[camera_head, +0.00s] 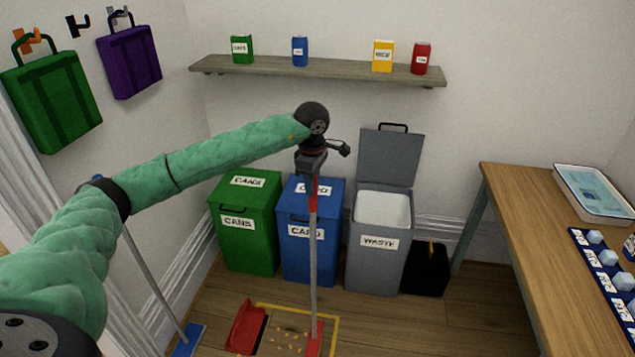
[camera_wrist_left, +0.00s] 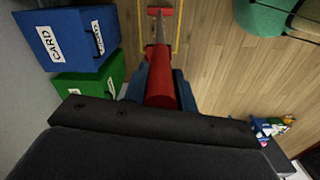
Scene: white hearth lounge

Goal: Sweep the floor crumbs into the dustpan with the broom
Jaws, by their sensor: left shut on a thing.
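My left gripper (camera_head: 312,170) is shut on the red handle of the broom (camera_head: 313,260), which stands nearly upright with its red head on the floor. In the left wrist view the broom (camera_wrist_left: 160,75) runs away from the gripper to its head. The red dustpan (camera_head: 247,326) lies on the floor left of the broom head. Small tan crumbs (camera_head: 288,337) are scattered between the dustpan and the broom head, inside a yellow outline (camera_head: 334,325). The broom head stands at the right side of the crumbs. My right gripper is not in view.
Green (camera_head: 246,222), blue (camera_head: 299,258) and grey (camera_head: 376,267) bins stand behind the crumbs, the grey one with its lid up. A blue mop (camera_head: 189,339) leans at the left. A wooden table (camera_head: 520,240) stands at the right. Floor between broom and table is clear.

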